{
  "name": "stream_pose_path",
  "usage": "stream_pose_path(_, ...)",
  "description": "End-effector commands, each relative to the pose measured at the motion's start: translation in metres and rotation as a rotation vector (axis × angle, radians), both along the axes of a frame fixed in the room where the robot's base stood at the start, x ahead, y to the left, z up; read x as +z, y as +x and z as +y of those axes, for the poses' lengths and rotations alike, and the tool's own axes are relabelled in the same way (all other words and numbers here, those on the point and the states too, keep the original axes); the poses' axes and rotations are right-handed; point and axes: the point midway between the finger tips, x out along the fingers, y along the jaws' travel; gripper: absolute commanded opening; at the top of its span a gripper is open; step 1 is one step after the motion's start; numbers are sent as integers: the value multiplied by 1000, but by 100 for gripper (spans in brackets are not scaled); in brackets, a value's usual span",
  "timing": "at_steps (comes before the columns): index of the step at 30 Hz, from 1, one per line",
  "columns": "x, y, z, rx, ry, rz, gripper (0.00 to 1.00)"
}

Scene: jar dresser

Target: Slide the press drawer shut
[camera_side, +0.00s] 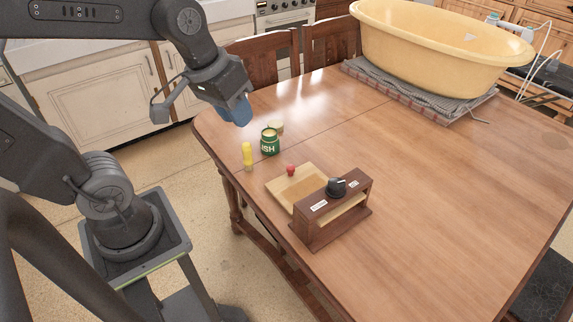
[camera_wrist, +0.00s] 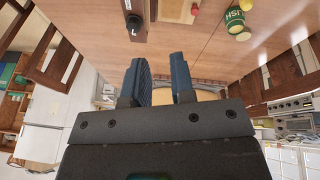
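The press (camera_side: 325,222) is a small dark-wood box with a black knob (camera_side: 336,187) on top, standing near the table's front edge. Its pale drawer (camera_side: 281,185) sticks out of the far-left side, with a red pull (camera_side: 291,170) at its outer end. My gripper (camera_side: 237,110) hangs above the table's left edge, well up and left of the drawer, touching nothing. In the wrist view, its two blue fingers (camera_wrist: 160,70) are apart with nothing between them. There the pale drawer (camera_wrist: 174,10) and red pull (camera_wrist: 195,10) show at the top edge, and the press is cut off.
A green jar (camera_side: 269,148), a pale lid (camera_side: 276,127) and a yellow bottle-like item (camera_side: 247,156) stand beyond the drawer. A yellow tub (camera_side: 435,50) sits on a folded cloth (camera_side: 405,95) at the back. The table's (camera_side: 450,210) right side is clear.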

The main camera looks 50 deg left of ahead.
Motion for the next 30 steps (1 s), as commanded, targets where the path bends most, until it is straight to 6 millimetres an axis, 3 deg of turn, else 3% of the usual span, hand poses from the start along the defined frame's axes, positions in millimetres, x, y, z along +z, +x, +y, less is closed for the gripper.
stream_pose_path(7, -34, 70, 38, 372, -261, 241, 0)
stream_pose_path(15, -100, 132, 101, 795, -554, 470, 0)
stream_pose_path(24, -195, 162, 176, 1221, -861, 681, 0)
stream_pose_path(30, -225, 164, 196, 1339, -951, 735, 0)
